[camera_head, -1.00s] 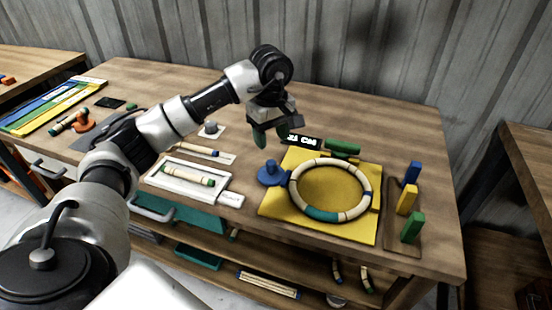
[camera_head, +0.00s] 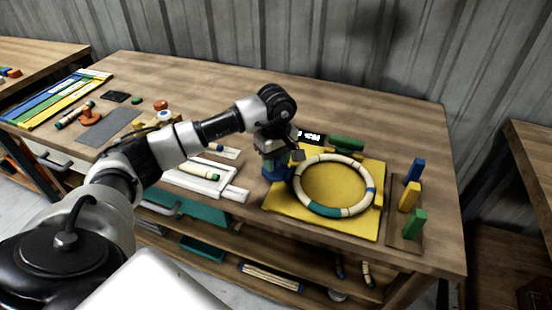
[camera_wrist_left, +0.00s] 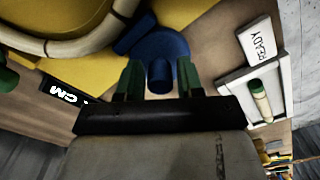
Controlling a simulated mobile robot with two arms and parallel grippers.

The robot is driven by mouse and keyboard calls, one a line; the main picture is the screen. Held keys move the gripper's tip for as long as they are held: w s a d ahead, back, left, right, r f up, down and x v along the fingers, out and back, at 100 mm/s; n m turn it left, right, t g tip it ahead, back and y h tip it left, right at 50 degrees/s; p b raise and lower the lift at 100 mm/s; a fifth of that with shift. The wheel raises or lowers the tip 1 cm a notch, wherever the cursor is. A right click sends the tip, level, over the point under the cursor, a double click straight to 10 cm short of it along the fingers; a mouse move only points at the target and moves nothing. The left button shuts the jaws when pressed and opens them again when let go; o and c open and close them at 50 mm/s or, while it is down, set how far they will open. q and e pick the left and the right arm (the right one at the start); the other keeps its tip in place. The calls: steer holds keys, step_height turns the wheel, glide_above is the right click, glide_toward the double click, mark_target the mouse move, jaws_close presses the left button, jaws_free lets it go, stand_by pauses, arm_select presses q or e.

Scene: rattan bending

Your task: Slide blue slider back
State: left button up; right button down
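The blue slider (camera_head: 270,176), a round base with an upright knob, sits at the left edge of the yellow board (camera_head: 367,224). It also shows in the left wrist view (camera_wrist_left: 160,76). My left gripper (camera_head: 278,160) is lowered over it and partly hides it in the head view. In the left wrist view, the two green fingers of my left gripper (camera_wrist_left: 158,66) stand on either side of the knob, with gaps visible, so it is open around it. A segmented ring (camera_head: 322,210) lies on the yellow board, close beside the slider. My right gripper is not in view.
A white tray (camera_head: 174,178) with a rattan piece lies left of the slider. A green block (camera_head: 347,143) and a black display (camera_head: 309,136) stand behind the board. Blue (camera_head: 414,171), yellow (camera_head: 409,196) and green (camera_head: 416,223) upright blocks stand at the right.

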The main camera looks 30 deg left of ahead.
arm_select(q)
jaws_close()
steer(key=shift+s+a+b, duration=0.15)
steer(key=shift+a+b, duration=0.2)
steer(key=shift+a, duration=0.4)
steer(key=shift+s+a+b, duration=0.15)
steer(key=shift+a+b, duration=0.15)
steer(key=shift+a, duration=0.4)
steer(key=shift+o, duration=1.7)
jaws_free()
steer(key=shift+a, duration=0.15)
